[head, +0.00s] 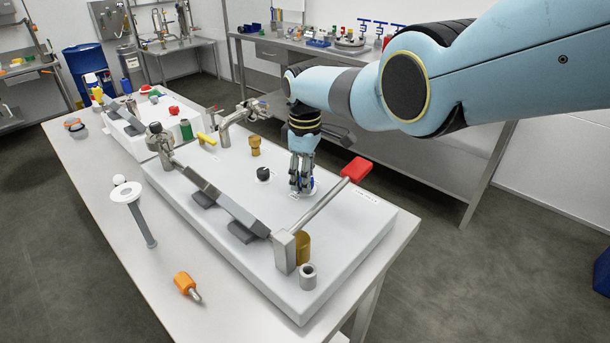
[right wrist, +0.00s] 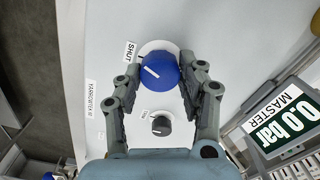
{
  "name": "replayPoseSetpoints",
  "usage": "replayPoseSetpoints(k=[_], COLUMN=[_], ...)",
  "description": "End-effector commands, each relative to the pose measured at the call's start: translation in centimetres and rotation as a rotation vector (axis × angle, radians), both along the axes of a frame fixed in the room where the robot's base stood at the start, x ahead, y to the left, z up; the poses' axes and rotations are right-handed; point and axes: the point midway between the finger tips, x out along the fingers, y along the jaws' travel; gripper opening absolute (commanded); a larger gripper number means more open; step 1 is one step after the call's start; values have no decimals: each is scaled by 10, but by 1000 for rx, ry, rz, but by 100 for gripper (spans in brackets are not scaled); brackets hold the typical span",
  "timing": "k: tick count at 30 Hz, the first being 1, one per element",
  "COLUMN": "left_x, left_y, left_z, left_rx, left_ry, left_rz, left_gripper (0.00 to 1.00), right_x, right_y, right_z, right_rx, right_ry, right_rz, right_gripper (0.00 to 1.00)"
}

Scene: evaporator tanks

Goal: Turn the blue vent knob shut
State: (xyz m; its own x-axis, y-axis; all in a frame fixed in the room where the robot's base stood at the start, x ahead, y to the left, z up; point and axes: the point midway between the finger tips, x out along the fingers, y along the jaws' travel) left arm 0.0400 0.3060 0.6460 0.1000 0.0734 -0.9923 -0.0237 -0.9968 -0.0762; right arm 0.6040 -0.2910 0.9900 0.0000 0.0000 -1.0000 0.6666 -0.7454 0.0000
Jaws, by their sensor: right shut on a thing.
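The blue vent knob (right wrist: 160,71) sits on a round white plate in the right wrist view. Its white pointer line slants to the upper left, roughly toward the SHUT label (right wrist: 130,52). My right gripper (right wrist: 160,80) is shut on the knob, with one finger on each side. My left gripper is in neither view.
A black knob (right wrist: 160,125) stands close by the blue one. A lever with a red grip (head: 357,169) rises just right of my right gripper. A grey bar (head: 225,205) crosses the panel's left side. A brass piece (head: 255,146) stands behind.

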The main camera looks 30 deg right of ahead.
Motion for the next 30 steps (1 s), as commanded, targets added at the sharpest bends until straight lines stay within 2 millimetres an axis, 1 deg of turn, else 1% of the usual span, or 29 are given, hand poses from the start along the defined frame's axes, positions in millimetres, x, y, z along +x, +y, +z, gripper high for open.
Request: replayPoseSetpoints(k=[6,15,21,30], left_x=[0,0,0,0], left_y=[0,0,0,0], left_z=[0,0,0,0], left_rx=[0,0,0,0], left_ry=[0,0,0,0], left_rz=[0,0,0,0], left_gripper=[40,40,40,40], right_x=[0,0,0,0], right_y=[1,1,1,1], right_z=[0,0,0,0], right_rx=[1,1,1,1], right_ry=[-1,-1,-1,-1], right_rz=[176,342,392,409], right_gripper=[7,7,7,7])
